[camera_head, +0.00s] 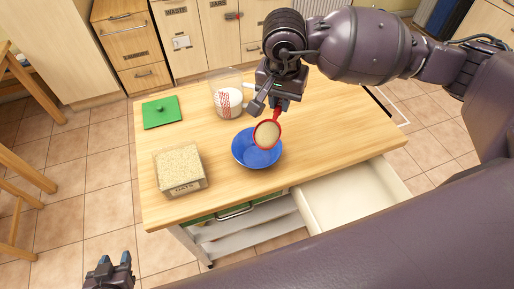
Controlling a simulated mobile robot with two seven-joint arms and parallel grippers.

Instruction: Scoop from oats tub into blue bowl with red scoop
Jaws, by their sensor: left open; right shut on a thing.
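The red scoop (267,134) holds a light tan heap of oats. My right gripper (275,106) is shut on its handle and holds it over the blue bowl (247,156), covering the bowl's upper right part. The visible inside of the bowl looks empty. The oats tub (184,188), a square clear box labelled OATS, stands open and full of oats at the left front of the table. My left gripper (109,268) is open and empty at the lower left, away from the table.
A green lid (161,112) lies at the table's back left. A clear container with red print and white contents (228,99) stands at the back, left of my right gripper. A drawer (350,195) is pulled out at the front right. The wooden tabletop (330,135) is clear on the right.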

